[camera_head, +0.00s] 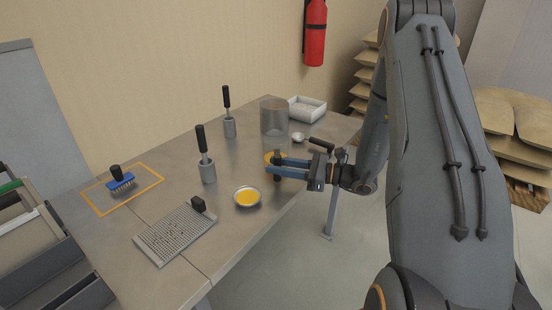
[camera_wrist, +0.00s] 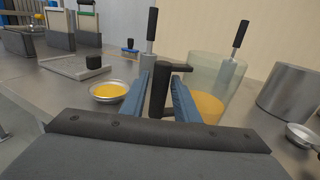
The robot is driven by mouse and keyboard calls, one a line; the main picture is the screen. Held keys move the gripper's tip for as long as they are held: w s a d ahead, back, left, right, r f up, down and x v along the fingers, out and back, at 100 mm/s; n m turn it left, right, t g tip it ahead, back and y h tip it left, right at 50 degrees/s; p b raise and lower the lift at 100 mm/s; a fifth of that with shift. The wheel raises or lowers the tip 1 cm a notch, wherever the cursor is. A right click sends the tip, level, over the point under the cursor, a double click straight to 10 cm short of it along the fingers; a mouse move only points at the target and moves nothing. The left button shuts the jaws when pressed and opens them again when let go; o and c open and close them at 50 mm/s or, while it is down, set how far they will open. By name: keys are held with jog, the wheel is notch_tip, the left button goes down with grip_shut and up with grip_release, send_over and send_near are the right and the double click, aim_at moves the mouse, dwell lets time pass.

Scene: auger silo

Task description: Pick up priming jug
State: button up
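The priming jug is a clear vessel with yellow liquid in its bottom and a black handle. In the wrist view, the jug (camera_wrist: 207,78) stands just right of my fingers, and its handle (camera_wrist: 160,88) rises between them. In the head view, the jug (camera_head: 269,157) stands on the table behind my fingers, which partly hide it. My gripper (camera_head: 271,166) is open, with its two blue fingers on either side of the handle; it also shows in the wrist view (camera_wrist: 160,80). A gap shows between the left finger and the handle.
A shallow dish of yellow liquid (camera_head: 247,197) and a metal grate (camera_head: 174,233) lie nearer on the table. Two black-handled tools stand in grey holders (camera_head: 208,171) (camera_head: 230,127). A metal cylinder (camera_wrist: 288,92) and a small bowl (camera_wrist: 301,134) stand beyond the jug.

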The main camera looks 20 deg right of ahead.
jog(key=p+x, duration=0.1)
jog(key=x, duration=0.3)
jog(key=shift+a, duration=0.2)
grip_shut()
jog(key=shift+w+r, duration=0.1)
jog(key=shift+r, duration=0.05)
